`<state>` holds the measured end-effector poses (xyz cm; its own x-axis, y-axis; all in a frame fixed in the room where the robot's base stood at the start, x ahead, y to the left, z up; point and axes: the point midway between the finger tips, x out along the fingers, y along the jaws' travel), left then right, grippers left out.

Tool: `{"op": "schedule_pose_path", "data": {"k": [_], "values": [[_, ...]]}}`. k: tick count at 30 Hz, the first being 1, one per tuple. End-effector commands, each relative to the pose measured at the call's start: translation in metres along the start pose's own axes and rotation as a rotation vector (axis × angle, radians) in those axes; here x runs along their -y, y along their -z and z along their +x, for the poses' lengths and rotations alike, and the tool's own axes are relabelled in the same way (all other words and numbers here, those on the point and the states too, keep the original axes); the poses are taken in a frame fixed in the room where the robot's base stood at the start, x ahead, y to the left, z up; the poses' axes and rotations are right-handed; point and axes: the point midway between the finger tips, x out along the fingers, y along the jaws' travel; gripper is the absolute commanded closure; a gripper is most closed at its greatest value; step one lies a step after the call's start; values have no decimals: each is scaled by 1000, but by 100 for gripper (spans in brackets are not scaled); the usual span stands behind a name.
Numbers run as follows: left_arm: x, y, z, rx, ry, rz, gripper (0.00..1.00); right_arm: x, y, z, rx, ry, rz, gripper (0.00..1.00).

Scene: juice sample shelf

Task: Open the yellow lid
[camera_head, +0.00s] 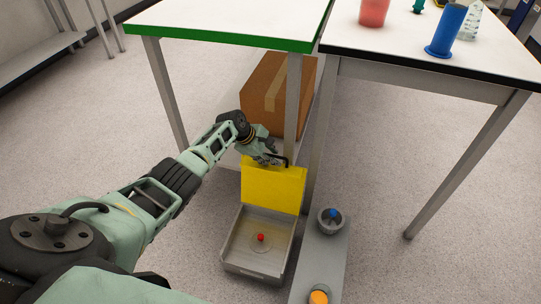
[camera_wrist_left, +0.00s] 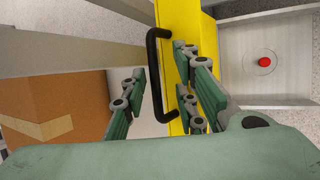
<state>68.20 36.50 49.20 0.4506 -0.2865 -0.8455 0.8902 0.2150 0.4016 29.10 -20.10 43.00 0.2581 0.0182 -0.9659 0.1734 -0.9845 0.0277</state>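The yellow lid (camera_head: 274,188) stands upright at the back of an open grey metal box (camera_head: 238,262), whose inside shows a red button (camera_head: 261,237). The lid (camera_wrist_left: 188,18) and its black handle (camera_wrist_left: 152,70) also show in the left wrist view. My left gripper (camera_head: 268,158) is at the lid's top edge, by the handle. In the left wrist view its fingers (camera_wrist_left: 160,80) are apart, with the handle between them; a gap shows between the handle and the left-hand finger. My right gripper is out of view.
A cardboard box (camera_head: 277,92) sits on a low shelf behind the lid. White tables (camera_head: 240,18) with metal legs stand above and behind. A grey strip right of the box carries a blue button (camera_head: 333,213) and an orange button (camera_head: 318,297). Floor at right is clear.

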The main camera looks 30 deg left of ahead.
Motion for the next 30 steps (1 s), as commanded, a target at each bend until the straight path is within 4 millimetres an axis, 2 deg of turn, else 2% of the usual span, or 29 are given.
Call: {"op": "schedule_pose_path", "data": {"k": [5,11,30], "values": [[1,1,-1,-1,1,1,73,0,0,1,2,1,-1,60],[0,1,-14,0,0,2,73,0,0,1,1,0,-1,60],[0,1,-108,0,0,1,73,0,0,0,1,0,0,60]]}}
